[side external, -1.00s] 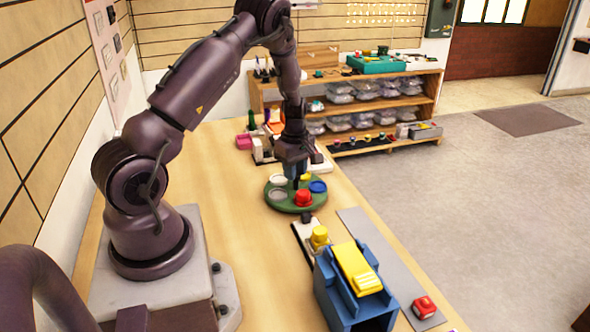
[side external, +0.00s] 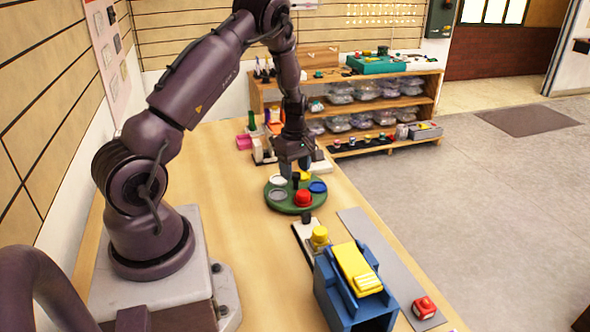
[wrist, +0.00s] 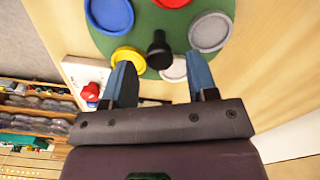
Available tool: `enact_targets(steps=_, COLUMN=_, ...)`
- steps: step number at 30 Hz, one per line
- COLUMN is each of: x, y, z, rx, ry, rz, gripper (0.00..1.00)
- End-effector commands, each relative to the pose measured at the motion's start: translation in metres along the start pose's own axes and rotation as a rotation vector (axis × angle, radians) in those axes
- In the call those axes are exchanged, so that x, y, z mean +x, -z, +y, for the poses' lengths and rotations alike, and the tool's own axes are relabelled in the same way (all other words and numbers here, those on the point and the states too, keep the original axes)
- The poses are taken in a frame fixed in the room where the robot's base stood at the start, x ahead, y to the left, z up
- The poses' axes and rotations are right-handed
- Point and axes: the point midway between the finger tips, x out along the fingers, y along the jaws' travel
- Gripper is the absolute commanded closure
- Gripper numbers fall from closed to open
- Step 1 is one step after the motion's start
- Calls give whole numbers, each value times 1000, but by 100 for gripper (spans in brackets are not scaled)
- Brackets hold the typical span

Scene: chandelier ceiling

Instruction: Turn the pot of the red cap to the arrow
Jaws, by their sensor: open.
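A round green disc (side external: 282,204) lies on the table. It carries a red pot (side external: 303,198) at its near side, a blue one (side external: 318,187) at right, a grey one (side external: 278,194) at left, a white one (side external: 278,180) and a yellow one (wrist: 128,57). A black knob (wrist: 158,48) stands up at its middle. My gripper (wrist: 162,76) is open and empty above the disc; in the wrist view the knob shows between and beyond the fingertips, apart from both. In the side view my gripper (side external: 294,170) hangs over the far half. I cannot make out an arrow.
A short black piece (side external: 306,216) stands at the disc's near edge. Nearer are a yellow knob (side external: 319,236) and a blue holder (side external: 340,300) with a yellow top. Several items stand behind the disc. A shelf (side external: 350,150) stands beyond. The table left of the disc is clear.

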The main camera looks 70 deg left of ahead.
Motion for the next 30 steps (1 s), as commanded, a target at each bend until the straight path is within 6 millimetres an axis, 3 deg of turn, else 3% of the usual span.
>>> enact_targets(steps=15, x=-104, y=0, z=0, rx=0, ry=-4, rz=1, gripper=47)
enact_targets(steps=21, x=-120, y=0, z=0, rx=0, ry=-1, rz=0, gripper=47)
enact_targets(steps=30, x=-122, y=0, z=0, rx=0, ry=0, rz=0, gripper=47)
